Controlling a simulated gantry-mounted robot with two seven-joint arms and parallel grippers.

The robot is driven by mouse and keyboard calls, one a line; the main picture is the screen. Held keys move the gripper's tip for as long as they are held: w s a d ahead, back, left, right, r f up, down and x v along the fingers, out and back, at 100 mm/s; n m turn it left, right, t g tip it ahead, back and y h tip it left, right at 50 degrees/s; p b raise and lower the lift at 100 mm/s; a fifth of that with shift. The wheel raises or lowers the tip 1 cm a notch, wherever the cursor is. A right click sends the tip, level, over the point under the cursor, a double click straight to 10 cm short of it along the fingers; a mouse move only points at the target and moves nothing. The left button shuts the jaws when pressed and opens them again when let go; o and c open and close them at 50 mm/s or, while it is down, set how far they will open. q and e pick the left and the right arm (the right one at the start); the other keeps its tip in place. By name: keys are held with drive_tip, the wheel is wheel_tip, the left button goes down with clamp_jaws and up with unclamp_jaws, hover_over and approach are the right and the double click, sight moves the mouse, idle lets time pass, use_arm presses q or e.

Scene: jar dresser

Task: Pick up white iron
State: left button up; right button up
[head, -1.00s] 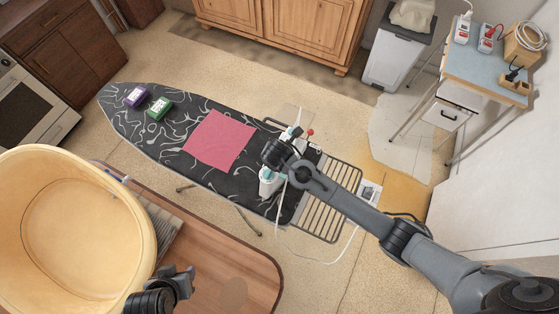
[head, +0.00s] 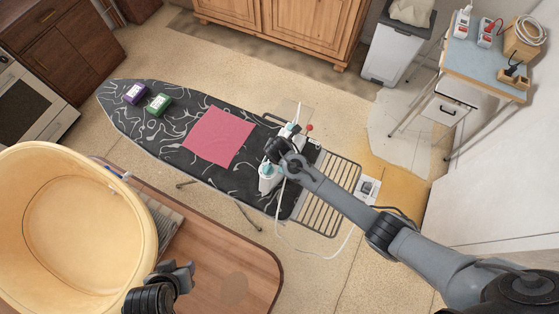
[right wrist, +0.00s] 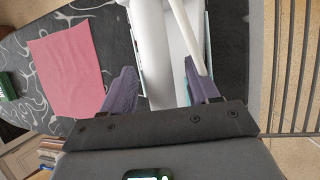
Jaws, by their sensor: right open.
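The white iron (head: 268,178) is on the dark patterned ironing board (head: 163,135), near its right end by the wire rack. My right arm covers part of it in the head view. In the right wrist view, the white body of the iron (right wrist: 158,60) lies between the two fingers of my right gripper (right wrist: 166,85). The fingers are apart, one on each side of it. My left gripper (head: 182,275) is at the bottom of the head view, over the brown table and away from the board; its jaws are too small to read.
A pink cloth (head: 218,136) lies flat on the board. A wire rack (head: 328,200) is at the right end. A white cord (head: 300,250) hangs below the board. A large yellow basket (head: 30,170) is at left.

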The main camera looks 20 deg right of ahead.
clamp_jaws()
idle(0.3)
idle(1.1)
drive_tip(key=shift+r, duration=0.2)
